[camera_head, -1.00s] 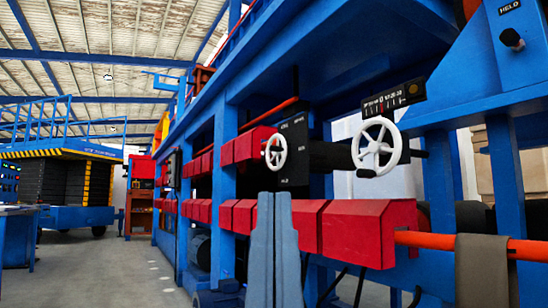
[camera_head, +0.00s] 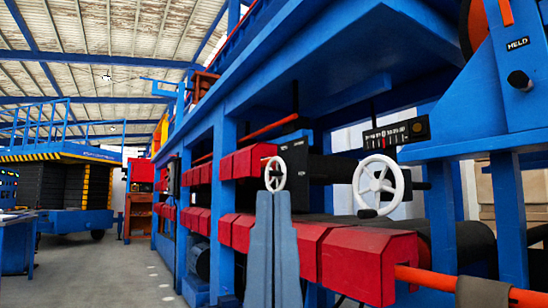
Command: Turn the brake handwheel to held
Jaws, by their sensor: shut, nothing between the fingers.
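Two white handwheels show on the blue machine: a smaller one (camera_head: 267,178) near the middle, and a larger spoked one (camera_head: 357,187) to its right. No label names either as the brake. A black plate reading HELD (camera_head: 517,44) is at the upper right, above a black knob (camera_head: 519,80) and below an orange bar (camera_head: 506,12). My gripper (camera_head: 273,194) points upward in the lower middle, its grey fingers together and empty. Its tips overlap the smaller wheel's lower rim in the picture; contact cannot be told. The larger wheel is clear of it.
Red blocks (camera_head: 352,268) line the machine's front, with an orange bar (camera_head: 455,284) at lower right. A black scale panel (camera_head: 396,134) stands above the larger wheel. Blue posts (camera_head: 509,218) frame the right side. Open grey floor (camera_head: 120,275) lies at the left.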

